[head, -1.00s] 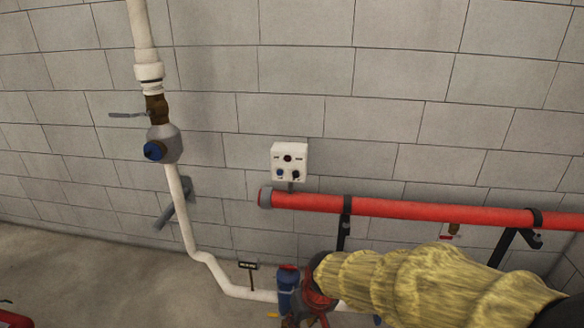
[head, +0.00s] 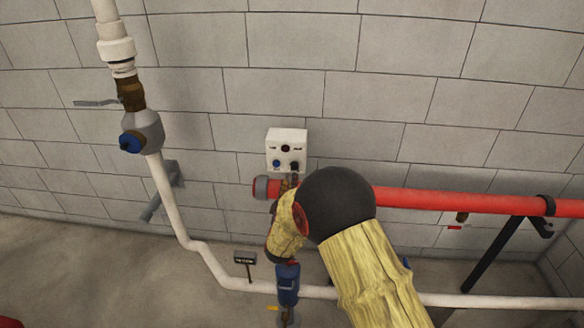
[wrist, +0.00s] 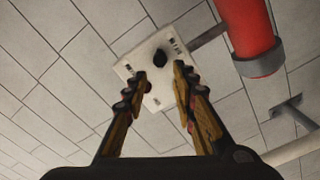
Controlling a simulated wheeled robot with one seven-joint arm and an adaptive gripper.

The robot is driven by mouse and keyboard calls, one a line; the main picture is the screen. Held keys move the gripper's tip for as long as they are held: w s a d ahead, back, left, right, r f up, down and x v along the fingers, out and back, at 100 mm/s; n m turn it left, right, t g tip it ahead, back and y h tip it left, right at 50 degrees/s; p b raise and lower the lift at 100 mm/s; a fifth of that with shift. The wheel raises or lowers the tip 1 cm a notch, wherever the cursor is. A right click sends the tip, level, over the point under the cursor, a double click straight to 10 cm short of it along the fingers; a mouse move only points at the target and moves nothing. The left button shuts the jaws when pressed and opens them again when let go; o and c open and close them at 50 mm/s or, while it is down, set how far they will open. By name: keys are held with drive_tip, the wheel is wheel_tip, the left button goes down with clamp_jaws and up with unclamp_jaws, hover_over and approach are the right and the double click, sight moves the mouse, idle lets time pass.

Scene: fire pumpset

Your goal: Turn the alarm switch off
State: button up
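The white alarm control box (head: 287,143) is mounted on the block wall. In the head view it has a dark round part in its upper middle, a blue knob (head: 277,164) at lower left and a black switch (head: 295,166) at lower right. My gripper (head: 291,182) is just below the box there, its tips overlapping the box's lower edge. In the wrist view the box (wrist: 133,58) lies ahead, with a black knob (wrist: 160,57) showing beyond the gap between the fingertips. My gripper (wrist: 160,74) is open and empty, and its fingers hide part of the box. Contact cannot be told.
A red pipe (head: 450,202) runs along the wall right of the box, its capped end close by my gripper. A white vertical pipe (head: 170,200) with a blue-capped valve (head: 140,135) stands at left. The wall above the box is clear.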

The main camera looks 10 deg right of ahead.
sight(293, 167)
drive_tip(key=shift+b+x, duration=0.55)
drive_tip(key=shift+x, duration=3.45)
drive_tip(key=shift+c, duration=1.2)
drive_tip(key=c, duration=0.4)
drive_tip(key=shift+f, duration=0.1)
clamp_jaws()
